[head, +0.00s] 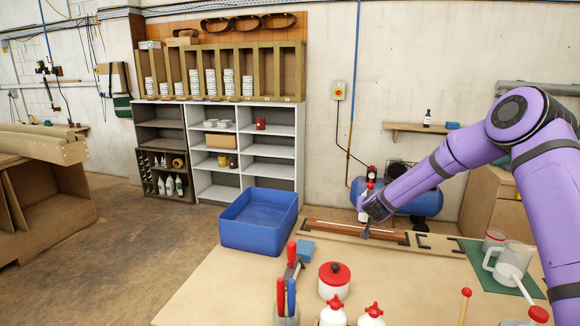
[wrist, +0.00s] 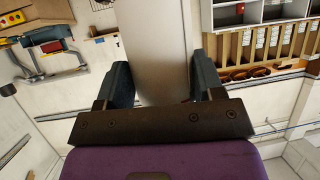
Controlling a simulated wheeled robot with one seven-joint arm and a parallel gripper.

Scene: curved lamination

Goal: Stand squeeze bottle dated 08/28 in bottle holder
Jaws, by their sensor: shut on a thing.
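My gripper (head: 364,205) is above the far edge of the bench, shut on a pale bottle. In the wrist view the bottle's smooth grey-white body (wrist: 155,50) stands between the two dark fingers (wrist: 155,85). In the head view its white body (head: 361,215) is partly hidden by my wrist, and a red cap shows above. No date is readable. Two more white bottles with red caps, one at left (head: 333,314) and one at right (head: 371,316), stand at the front of the bench. I cannot clearly identify the bottle holder; dark brackets (head: 421,226) sit on a wooden strip below my gripper.
A blue bin (head: 258,219) stands at the bench's far left. Jugs (head: 510,262) stand on a green mat at right. The middle of the bench is clear.

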